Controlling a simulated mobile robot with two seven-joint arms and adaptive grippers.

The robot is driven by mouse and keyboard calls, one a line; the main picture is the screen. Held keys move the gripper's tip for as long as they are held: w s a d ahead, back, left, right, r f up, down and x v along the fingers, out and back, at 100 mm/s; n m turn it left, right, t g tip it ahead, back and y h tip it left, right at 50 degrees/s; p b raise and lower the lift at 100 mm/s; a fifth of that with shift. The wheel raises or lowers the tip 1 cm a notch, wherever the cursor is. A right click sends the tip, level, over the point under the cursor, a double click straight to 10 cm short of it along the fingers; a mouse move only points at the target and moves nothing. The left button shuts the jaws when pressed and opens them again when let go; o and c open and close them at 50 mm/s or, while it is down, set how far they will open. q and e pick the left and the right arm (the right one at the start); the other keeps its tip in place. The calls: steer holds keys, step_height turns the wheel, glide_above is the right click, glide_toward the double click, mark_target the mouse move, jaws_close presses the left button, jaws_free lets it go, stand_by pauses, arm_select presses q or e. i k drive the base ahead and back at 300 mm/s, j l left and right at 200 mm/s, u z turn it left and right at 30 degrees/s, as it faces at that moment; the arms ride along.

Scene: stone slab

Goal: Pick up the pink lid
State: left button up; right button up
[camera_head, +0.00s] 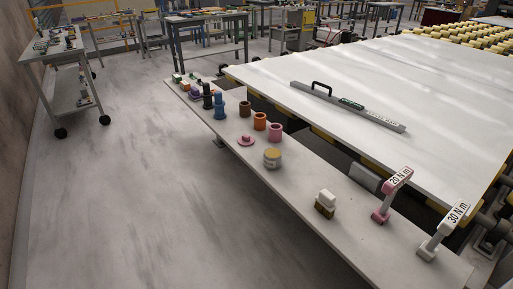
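The pink lid (245,140) is a small flat disc with a knob. It lies on the long narrow bench (300,188), near its left edge. A pink open-topped pot (275,131) stands to its right, apart from it. Nothing covers the lid. Neither of my grippers shows in the head view.
Orange (260,121) and brown (245,109) pots, blue bottles (219,107), a yellow-topped jar (272,158) and a white-and-olive block (325,204) stand on the bench. Pink (391,195) and white (443,232) torque tools stand nearer. A stone slab (400,75) lies right.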

mark_target(246, 140)
steer(key=j+z, duration=0.1)
steer(key=z, duration=0.25)
steer(key=i+j+z, duration=0.1)
steer(key=z, duration=0.25)
steer(key=j+z, duration=0.25)
steer(key=z, duration=0.15)
steer(key=j+z, duration=0.4)
steer(key=j, duration=0.55)
steer(key=i, duration=0.05)
